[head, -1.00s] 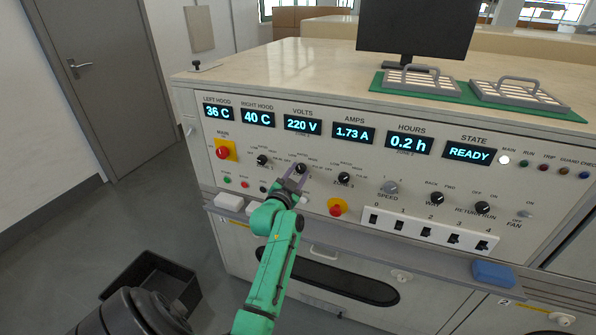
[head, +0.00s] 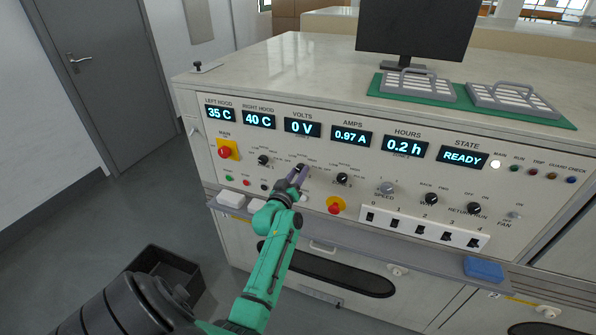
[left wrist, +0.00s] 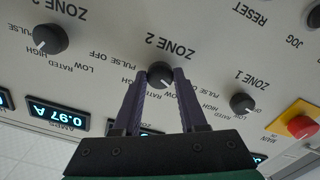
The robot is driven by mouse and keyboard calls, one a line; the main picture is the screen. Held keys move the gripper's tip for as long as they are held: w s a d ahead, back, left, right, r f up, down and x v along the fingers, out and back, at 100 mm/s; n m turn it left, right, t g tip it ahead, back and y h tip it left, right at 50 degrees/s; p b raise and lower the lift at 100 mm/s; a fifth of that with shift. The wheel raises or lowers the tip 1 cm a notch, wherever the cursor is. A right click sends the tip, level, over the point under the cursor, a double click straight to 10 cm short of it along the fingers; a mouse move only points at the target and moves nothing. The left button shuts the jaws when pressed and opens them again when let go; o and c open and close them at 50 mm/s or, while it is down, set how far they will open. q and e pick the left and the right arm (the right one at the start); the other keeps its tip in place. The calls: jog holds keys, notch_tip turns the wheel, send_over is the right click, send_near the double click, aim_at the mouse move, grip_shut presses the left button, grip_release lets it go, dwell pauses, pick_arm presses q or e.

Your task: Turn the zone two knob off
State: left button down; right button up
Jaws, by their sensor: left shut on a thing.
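The zone two knob (left wrist: 160,73) is a round black knob under the label ZONE 2 on the panel, upside down in the left wrist view. In the head view the knob (head: 300,167) is small and partly hidden by my gripper. My left gripper (head: 297,176) is shut on it, with one purple finger on each side in the left wrist view (left wrist: 159,84). I cannot read its pointer setting clearly. The volts display (head: 302,127) above it reads 0 V. My right gripper is not in view.
The zone one knob (left wrist: 242,103) and another black knob (left wrist: 50,38) flank it closely. A red emergency button (head: 336,205) sits low on the panel. A shelf edge (head: 400,246) with a blue block (head: 483,268) runs below. The amps display (head: 351,136) reads 0.97 A.

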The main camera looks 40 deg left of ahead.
pick_arm(q)
jog(key=shift+n+p, duration=0.3)
jog(key=shift+n, duration=0.9)
jog(key=shift+c, duration=2.2)
grip_release()
jog(key=b+v, duration=0.1)
jog(key=v, duration=1.3)
jog(key=shift+s, duration=0.3)
jog(key=shift+d, duration=0.15)
